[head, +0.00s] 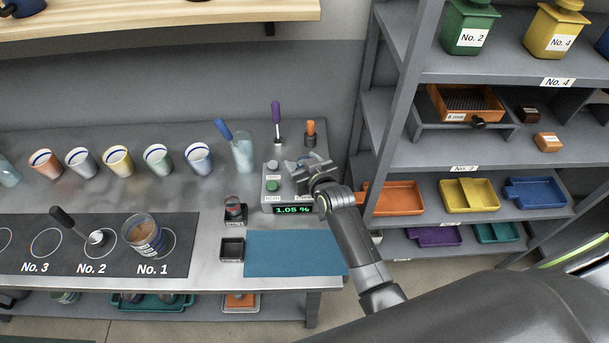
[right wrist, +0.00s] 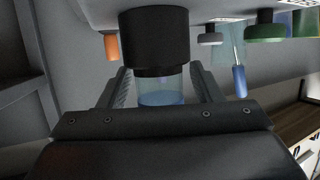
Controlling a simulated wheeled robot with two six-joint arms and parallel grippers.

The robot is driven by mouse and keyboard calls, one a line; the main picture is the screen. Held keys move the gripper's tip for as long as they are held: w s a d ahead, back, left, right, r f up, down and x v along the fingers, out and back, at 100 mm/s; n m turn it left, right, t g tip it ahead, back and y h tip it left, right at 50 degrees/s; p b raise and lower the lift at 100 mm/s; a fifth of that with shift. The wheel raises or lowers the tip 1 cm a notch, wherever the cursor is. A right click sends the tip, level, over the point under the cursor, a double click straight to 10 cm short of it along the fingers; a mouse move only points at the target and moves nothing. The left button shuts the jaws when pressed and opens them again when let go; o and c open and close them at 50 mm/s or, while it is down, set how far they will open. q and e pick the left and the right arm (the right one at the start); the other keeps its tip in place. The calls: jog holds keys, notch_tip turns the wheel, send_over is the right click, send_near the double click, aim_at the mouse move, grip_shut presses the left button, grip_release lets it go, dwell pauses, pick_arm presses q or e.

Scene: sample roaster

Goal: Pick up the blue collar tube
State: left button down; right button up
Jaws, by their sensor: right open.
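The blue collar tube (right wrist: 160,88) is clear with a blue band at its end nearest the camera. Its other end meets a black cylinder (right wrist: 155,42). My right gripper (right wrist: 162,78) is open, with one finger on each side of the tube and a narrow gap visible on each side. In the head view my right gripper (head: 309,166) is over the back of the grey meter (head: 270,195) reading 1.05 %, and it mostly hides the tube. My left gripper is not in view.
A glass with a blue-handled tool (head: 242,153) and an orange-handled tool (head: 310,133) stand close to my gripper. The grey shelf (head: 385,150) rises on the right. Several cups line the bench's left. The blue mat (head: 295,254) is bare.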

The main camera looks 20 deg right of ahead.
jog(key=shift+w, duration=0.1)
jog(key=shift+c, duration=0.5)
jog(key=c, duration=0.9)
jog(key=shift+c, duration=0.4)
jog(key=shift+r, duration=0.2)
